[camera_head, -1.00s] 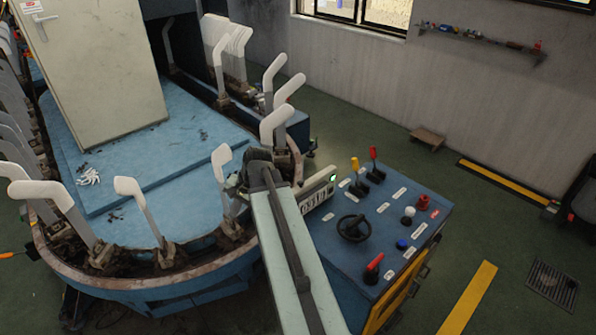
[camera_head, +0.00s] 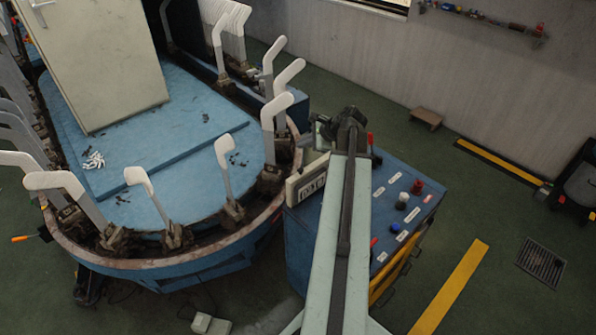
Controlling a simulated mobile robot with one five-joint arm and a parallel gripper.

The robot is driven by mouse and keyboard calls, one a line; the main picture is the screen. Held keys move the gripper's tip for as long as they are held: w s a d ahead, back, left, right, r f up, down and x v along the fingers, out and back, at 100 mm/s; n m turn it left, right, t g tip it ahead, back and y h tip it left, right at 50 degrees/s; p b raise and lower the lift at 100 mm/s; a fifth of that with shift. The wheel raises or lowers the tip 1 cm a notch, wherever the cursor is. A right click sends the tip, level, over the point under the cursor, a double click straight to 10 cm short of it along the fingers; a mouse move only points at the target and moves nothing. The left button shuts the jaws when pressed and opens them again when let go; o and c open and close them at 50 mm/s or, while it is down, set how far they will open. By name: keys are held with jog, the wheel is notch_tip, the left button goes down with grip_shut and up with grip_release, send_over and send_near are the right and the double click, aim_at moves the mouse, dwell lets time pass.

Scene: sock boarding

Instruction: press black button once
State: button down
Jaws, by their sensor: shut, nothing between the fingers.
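The blue control panel (camera_head: 420,208) stands right of the machine. I cannot make out a black button on it; my arm covers its left and middle part. A red button (camera_head: 418,186), a white button (camera_head: 404,197) and a blue button (camera_head: 396,228) show on the right part. My gripper (camera_head: 350,120) is at the far end of my arm, above the panel's far edge. It is dark, small in view and shut, with nothing held. Its fingertips are hard to make out.
A counter box (camera_head: 307,178) sits at the panel's left edge. The boarding machine (camera_head: 185,200) with several upright white sock forms (camera_head: 222,155) fills the left. A red lever (camera_head: 373,242) shows beside my arm. The green floor (camera_head: 480,195) on the right is mostly clear.

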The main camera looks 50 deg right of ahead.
jog(key=shift+f+b, duration=4.3)
jog(key=shift+f, duration=0.1)
jog(key=shift+f+b, duration=0.4)
jog(key=shift+f+b, duration=0.6)
jog(key=shift+s, duration=0.1)
jog(key=shift+r+p, duration=1.05)
notch_tip(320, 180, up, 5)
jog(key=p, duration=0.5)
jog(key=shift+r, duration=0.1)
